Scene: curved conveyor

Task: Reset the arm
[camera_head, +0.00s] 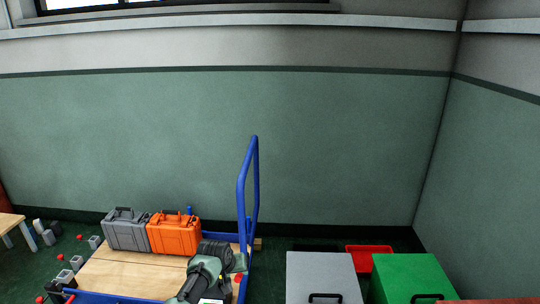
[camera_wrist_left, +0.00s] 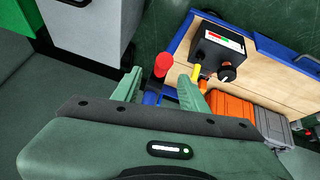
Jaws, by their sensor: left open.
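My left arm comes in at the bottom of the head view, over the right end of the cart. Its gripper (camera_head: 238,263) is small there and partly covered by my own arm. In the left wrist view the two green fingers of the left gripper (camera_wrist_left: 162,88) are apart, with nothing held between them. A red knob (camera_wrist_left: 162,65) shows in the gap beyond the fingers; I cannot tell its distance from them. My right gripper is in neither view.
A blue-framed cart with a wooden deck (camera_head: 125,276) carries a grey case (camera_head: 126,230) and an orange case (camera_head: 174,235). Its blue handle (camera_head: 240,190) rises at the right. A black control box (camera_wrist_left: 218,48) shows near the fingers. Grey (camera_head: 320,275) and green (camera_head: 412,275) cabinets stand right.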

